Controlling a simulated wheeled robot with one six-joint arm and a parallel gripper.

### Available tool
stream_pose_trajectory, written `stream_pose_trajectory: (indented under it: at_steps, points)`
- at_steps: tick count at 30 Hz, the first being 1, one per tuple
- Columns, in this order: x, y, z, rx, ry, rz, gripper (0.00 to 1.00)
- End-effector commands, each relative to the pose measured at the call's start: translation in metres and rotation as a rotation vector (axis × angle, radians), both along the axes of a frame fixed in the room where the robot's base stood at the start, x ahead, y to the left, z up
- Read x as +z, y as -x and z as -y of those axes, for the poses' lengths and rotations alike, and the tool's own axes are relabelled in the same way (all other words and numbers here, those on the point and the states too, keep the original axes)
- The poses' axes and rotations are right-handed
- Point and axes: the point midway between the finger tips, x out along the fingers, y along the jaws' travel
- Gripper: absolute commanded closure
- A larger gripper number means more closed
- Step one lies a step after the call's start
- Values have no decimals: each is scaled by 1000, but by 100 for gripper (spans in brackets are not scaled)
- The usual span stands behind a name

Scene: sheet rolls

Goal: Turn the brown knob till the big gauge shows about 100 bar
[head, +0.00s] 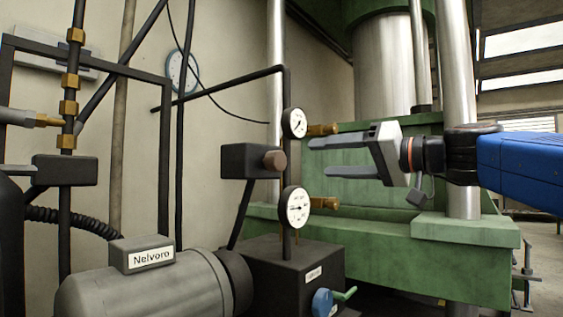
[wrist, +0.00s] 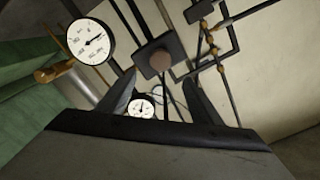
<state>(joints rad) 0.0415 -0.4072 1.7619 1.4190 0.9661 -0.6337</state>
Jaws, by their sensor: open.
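The brown knob (head: 274,161) sits on the front of a black box (head: 243,160), between two white gauges. The big gauge (head: 297,207) is below it; its needle points roughly left and its numbers are too small to read. The smaller gauge (head: 294,123) is above the knob. My gripper (head: 318,158) is open and empty, to the right of the knob and apart from it. In the wrist view the knob (wrist: 160,61) shows beyond the gap between my fingertips (wrist: 159,76). That view is turned over, with the big gauge (wrist: 90,41) at upper left.
Brass fittings (head: 323,204) stick out right of both gauges. A black pipe frame (head: 168,130) stands at the left, and a grey motor (head: 150,285) lies low in front. A blue valve with a green lever (head: 325,301) is at the bottom. The green press (head: 400,245) stands behind my gripper.

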Motion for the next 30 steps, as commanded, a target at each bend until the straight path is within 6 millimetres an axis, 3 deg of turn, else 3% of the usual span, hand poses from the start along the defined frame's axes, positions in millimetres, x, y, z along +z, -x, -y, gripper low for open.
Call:
stream_pose_trajectory:
  at_steps: [30]
  points:
    - [-1, -78, -100, 0, 2, -1, 41]
